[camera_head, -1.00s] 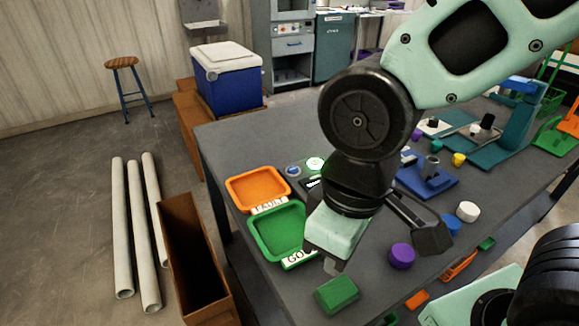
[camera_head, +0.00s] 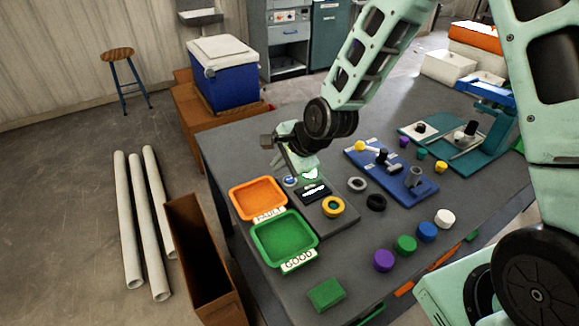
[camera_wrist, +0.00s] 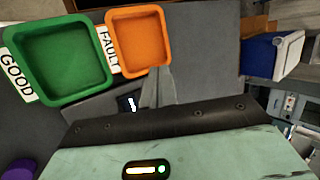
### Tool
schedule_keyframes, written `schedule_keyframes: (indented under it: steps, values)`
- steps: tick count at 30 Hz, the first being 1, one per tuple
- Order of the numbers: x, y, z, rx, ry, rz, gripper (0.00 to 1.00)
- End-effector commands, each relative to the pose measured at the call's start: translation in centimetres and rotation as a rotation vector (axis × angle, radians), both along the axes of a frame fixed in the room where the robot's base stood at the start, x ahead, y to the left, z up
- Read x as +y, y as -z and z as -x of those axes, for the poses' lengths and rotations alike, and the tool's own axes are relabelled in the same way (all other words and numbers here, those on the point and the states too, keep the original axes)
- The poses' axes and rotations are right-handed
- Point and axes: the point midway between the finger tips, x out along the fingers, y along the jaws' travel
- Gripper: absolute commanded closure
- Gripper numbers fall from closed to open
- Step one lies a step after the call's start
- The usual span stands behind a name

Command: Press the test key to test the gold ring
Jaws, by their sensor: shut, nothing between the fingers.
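The gold ring (camera_head: 333,207) lies at the near right part of a dark tester plate (camera_head: 338,222). A black display (camera_head: 315,192) with white marks is on the plate behind the ring. Behind the display are a small round blue piece (camera_head: 291,181) and a green-and-white round piece (camera_head: 310,175); I cannot tell which is the test key. My gripper (camera_head: 290,170) is over the plate's far end, by these round pieces; I cannot tell whether it touches. In the wrist view my fingers (camera_wrist: 157,88) are shut and empty, and partly hide the plate.
An orange FAULT tray (camera_head: 232,206) and a green GOOD tray (camera_head: 258,252) stand left of the plate. Grey (camera_head: 357,184) and black (camera_head: 376,202) rings lie to the right, by a blue fixture (camera_head: 415,192). Several coloured caps and a green block (camera_head: 326,294) lie nearer.

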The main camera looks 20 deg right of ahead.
Motion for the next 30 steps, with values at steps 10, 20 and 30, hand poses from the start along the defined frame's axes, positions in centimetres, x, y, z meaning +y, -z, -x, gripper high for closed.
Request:
schedule_keyframes:
  steps: [10,20,30]
  values:
    - [-5.3,0.8,-6.1,-0.001,0.53,-0.328,1.0]
    - [-5.7,1.0,-6.4,-0.005,0.562,-0.351,1.0]
    - [-5.6,2.3,-6.4,-0.003,0.559,-0.35,1.0]
